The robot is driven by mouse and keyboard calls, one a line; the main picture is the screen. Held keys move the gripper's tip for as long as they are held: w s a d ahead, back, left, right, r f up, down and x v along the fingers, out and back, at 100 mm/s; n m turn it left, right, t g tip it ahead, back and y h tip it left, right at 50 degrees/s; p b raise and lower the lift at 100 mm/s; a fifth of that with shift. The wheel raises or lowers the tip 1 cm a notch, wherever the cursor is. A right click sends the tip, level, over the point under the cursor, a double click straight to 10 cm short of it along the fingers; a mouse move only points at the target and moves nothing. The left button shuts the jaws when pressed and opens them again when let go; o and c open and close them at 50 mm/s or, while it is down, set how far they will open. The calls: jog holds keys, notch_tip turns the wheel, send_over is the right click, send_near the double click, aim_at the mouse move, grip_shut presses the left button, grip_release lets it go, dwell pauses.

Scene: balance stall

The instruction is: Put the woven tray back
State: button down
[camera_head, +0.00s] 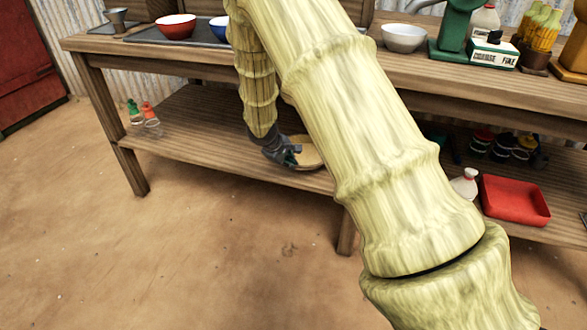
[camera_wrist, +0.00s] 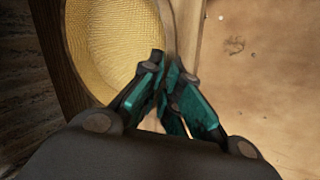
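The woven tray (camera_head: 308,153) is round and straw-coloured, at the front edge of the lower shelf, partly hidden behind my arm in the head view. In the wrist view the tray (camera_wrist: 112,45) fills the upper left, with its woven inside facing the camera. My gripper (camera_head: 292,156) is at the tray's near left side. In the wrist view my gripper (camera_wrist: 168,72) has its teal fingers close together, with the tray's thin rim between the tips. I cannot tell whether the tray rests on the shelf or is slightly raised.
The lower shelf (camera_head: 200,125) holds squeeze bottles (camera_head: 143,118) at left, with a red tray (camera_head: 514,200) and jars (camera_head: 500,145) at right. The tabletop above carries bowls (camera_head: 404,37), a green device (camera_head: 458,35) and a box (camera_head: 493,53). The floor (camera_head: 200,250) in front is clear.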

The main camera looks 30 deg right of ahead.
jog(key=shift+w+d+f, duration=0.1)
jog(key=shift+w+d, duration=0.15)
jog(key=shift+d, duration=0.35)
jog(key=shift+w+d, duration=0.25)
jog(key=shift+d, duration=0.3)
jog(key=shift+d+f+b, duration=0.25)
jog(key=shift+b, duration=0.25)
jog(key=shift+f+b, duration=0.9)
jog(key=shift+f, duration=0.6)
jog(key=shift+f, duration=0.2)
jog(key=c, duration=1.6)
grip_release()
jog(key=shift+c, duration=0.2)
jog(key=shift+r, duration=0.15)
